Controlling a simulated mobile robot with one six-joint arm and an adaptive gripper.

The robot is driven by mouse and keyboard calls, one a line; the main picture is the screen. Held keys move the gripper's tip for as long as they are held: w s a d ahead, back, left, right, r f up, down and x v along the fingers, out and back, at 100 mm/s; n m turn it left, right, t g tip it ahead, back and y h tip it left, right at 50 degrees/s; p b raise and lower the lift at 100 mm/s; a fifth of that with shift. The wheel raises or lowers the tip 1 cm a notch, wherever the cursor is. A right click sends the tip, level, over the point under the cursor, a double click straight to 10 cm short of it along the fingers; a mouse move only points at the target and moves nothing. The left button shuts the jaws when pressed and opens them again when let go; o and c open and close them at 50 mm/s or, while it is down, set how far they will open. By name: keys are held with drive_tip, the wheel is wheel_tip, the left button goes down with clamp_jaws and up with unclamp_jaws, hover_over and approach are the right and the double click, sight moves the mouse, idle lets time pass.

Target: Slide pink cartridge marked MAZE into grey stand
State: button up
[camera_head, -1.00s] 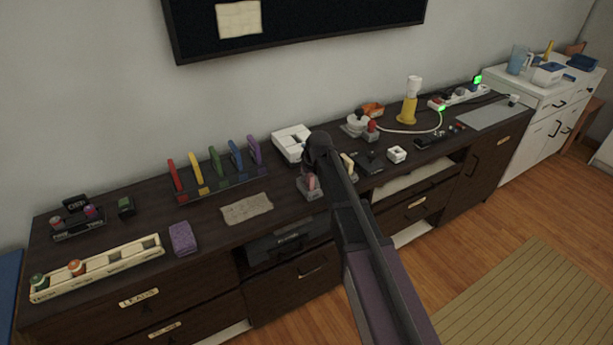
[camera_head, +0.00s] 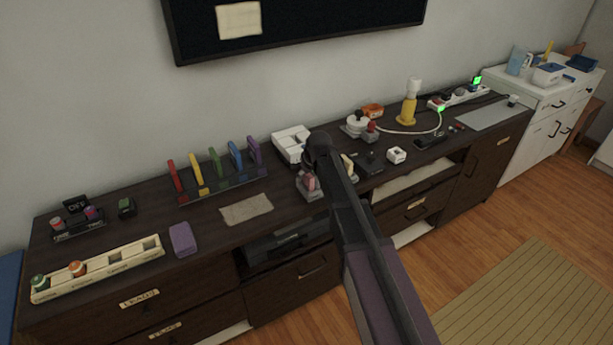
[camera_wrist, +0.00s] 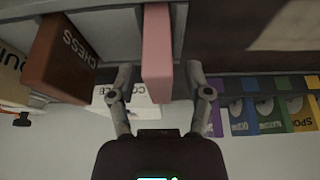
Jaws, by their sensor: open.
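The pink cartridge (camera_wrist: 157,55) stands between my two fingers in the wrist view, its near end toward me. Its far part meets the grey stand (camera_wrist: 110,32); how deep it sits in the slot I cannot tell. No MAZE lettering shows on the face I see. My gripper (camera_wrist: 158,80) is open, with a finger on each side of the cartridge and a gap visible beside it. In the head view the pink cartridge (camera_head: 310,181) shows at the grey stand (camera_head: 308,194), partly hidden by my arm.
A brown cartridge marked CHESS (camera_wrist: 67,52) stands left of the pink one in the wrist view. In the head view, a rack of coloured upright pieces (camera_head: 222,186), a beige cloth (camera_head: 246,209) and a white device (camera_head: 291,142) share the dark cabinet top (camera_head: 205,215).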

drive_tip(key=shift+r+p, duration=4.6)
drive_tip(key=shift+r, duration=0.2)
drive_tip(key=s+d+m+g+h+p, duration=0.1)
drive_tip(key=s+d+m, duration=0.5)
drive_tip(key=s+d, duration=1.7)
drive_tip(key=s+g+h, duration=0.1)
drive_tip(key=s+g, duration=0.1)
drive_tip(key=s, duration=0.1)
drive_tip(key=shift+s+m+g, duration=0.3)
drive_tip(key=shift+m, duration=0.1)
